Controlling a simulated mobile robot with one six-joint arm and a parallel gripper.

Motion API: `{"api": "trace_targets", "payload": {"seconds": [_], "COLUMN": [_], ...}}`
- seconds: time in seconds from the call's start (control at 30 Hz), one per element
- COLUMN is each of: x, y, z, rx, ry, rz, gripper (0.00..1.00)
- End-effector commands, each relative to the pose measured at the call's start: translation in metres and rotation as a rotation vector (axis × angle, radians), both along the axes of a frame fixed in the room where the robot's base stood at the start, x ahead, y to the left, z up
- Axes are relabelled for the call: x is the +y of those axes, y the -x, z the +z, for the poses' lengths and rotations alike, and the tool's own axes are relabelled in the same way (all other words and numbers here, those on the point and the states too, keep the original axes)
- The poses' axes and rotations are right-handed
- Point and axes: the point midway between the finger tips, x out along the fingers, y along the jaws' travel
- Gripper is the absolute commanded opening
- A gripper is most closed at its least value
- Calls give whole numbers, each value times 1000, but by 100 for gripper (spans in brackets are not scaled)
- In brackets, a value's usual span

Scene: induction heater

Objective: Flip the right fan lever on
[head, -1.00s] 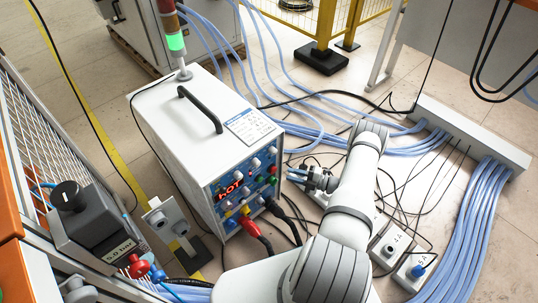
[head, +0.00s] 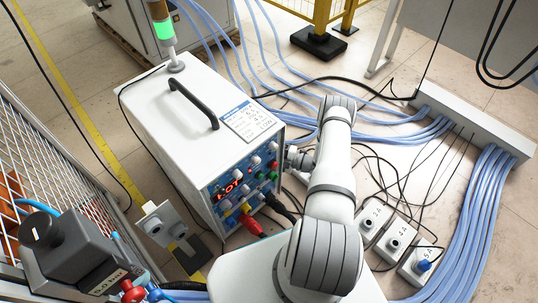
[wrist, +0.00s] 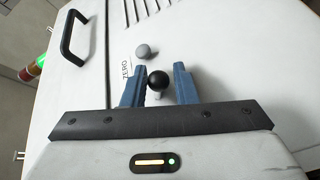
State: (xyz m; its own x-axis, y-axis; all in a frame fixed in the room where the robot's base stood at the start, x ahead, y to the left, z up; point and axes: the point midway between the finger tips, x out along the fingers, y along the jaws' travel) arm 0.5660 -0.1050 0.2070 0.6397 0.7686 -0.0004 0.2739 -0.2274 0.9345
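The white heater box (head: 165,110) stands left of my arm in the head view. My gripper (head: 296,158) is close against its right side there, with the fingertips hard to make out. In the wrist view my gripper (wrist: 158,72) is open, with its two blue fingers on either side of a black ball-ended lever (wrist: 158,81). The fingers are not visibly closed on it. A grey ball knob (wrist: 145,52) sits just beyond the fingertips, by a label reading ZERO (wrist: 126,69). No fan label is readable, so I cannot confirm which lever is the right fan lever.
The heater's front has a red display (head: 229,188), several knobs and a red plug (head: 249,224). White socket boxes (head: 395,240) with cables stand right of my arm. Blue hoses (head: 470,220) cross the floor. A black handle (head: 193,103) tops the heater.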

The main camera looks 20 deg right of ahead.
Motion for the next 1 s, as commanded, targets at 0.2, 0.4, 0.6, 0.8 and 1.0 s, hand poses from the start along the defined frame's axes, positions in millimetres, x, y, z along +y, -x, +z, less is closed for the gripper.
{"api": "trace_targets", "payload": {"seconds": [0.2, 0.4, 0.6, 0.8, 1.0], "x": [0, 0, 0, -1, -4], "y": [-1, -1, 0, 0, 1], "z": [0, 0, 0, 0, 0], "rx": [0, 0, 1, -2, -6], "ry": [0, 0, -1, 9, 21], "rz": [-2, -2, -3, -5, -8], "gripper": [26, 14, 0, 0, 0]}}
